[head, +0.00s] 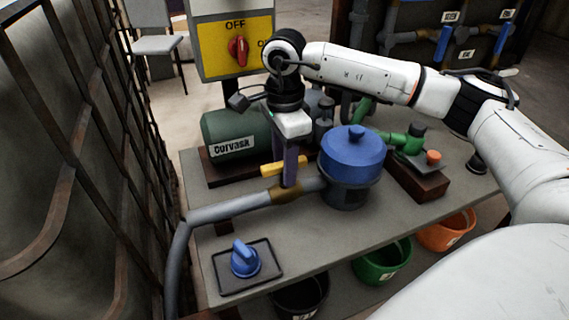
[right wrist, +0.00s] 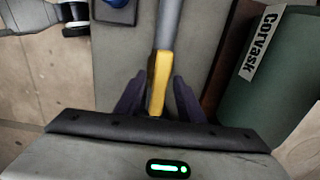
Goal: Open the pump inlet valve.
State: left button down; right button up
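The yellow valve lever (head: 272,171) sits above a brass-coloured valve body (head: 287,193) on the grey pipe into the blue-topped pump (head: 352,152). In the right wrist view the lever (right wrist: 160,80) runs roughly in line with the pipe (right wrist: 169,25). My right gripper (head: 288,178) points down over the lever. In the right wrist view its two dark fingers (right wrist: 159,92) stand on either side of the lever, with a gap on the left. The fingers partly hide the lever's middle in the head view. My left gripper is not in view.
A green Corvask motor (head: 228,136) lies behind the pipe. A blue knob (head: 244,260) sits on a plate at the table's front left. A yellow switch box (head: 236,47) stands behind. Green valve fittings (head: 405,140) are right of the pump. Buckets (head: 384,262) stand below the table (head: 310,240).

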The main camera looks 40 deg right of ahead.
notch_tip(320, 180, up, 9)
jog(key=shift+r+p, duration=0.1)
jog(key=shift+p, duration=0.2)
jog(key=shift+r, duration=0.6)
